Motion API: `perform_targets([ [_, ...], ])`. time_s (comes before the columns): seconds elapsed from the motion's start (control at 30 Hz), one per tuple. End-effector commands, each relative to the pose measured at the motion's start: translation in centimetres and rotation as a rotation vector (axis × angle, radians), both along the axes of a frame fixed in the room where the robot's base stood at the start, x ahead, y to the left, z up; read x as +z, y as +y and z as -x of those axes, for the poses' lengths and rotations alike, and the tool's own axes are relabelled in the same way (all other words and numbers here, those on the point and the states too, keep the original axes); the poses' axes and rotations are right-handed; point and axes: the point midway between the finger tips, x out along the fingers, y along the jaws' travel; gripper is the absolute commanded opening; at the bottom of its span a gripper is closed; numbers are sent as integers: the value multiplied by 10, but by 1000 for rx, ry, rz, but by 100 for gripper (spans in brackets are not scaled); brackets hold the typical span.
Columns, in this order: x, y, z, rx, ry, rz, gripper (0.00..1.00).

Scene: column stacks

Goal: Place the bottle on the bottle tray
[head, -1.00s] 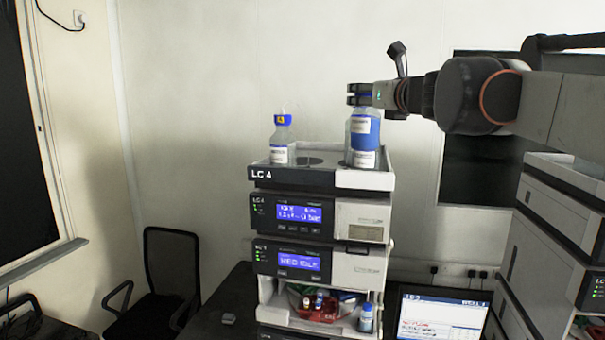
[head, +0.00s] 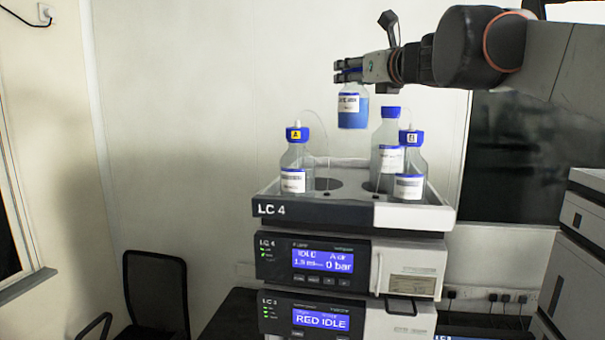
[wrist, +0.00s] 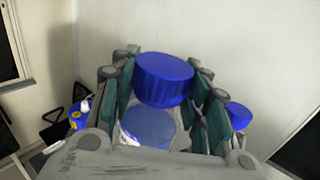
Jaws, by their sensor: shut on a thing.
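My gripper (head: 348,72) is shut on a clear bottle (head: 353,110) with blue liquid and a white label. The bottle hangs upright above the bottle tray (head: 305,209), over its middle, with a visible gap below it. In the wrist view, its blue cap (wrist: 163,80) sits between my gripper's teal-padded fingers (wrist: 160,105). The tray tops the LC 4 stack and shows dark round spots (head: 350,196) on its floor. How far back the held bottle is over the tray is hard to tell.
On the tray stand a bottle with a yellow-tagged cap (head: 296,170) at left, a plain blue-capped bottle (head: 388,155) at right rear, and a white-tagged bottle (head: 410,180) at right front. Thin tubes rise near them. Another unit stack (head: 570,240) stands at right.

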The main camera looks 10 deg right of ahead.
Motion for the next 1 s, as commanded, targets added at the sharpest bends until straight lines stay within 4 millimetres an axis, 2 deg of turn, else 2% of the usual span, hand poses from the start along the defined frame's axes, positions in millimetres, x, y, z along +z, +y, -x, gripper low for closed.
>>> perform_targets([
  [0.53, -117, 0, 0, 0, 0, 0, 0],
  [1.0, -165, 0, 0, 0, 0, 0, 0],
])
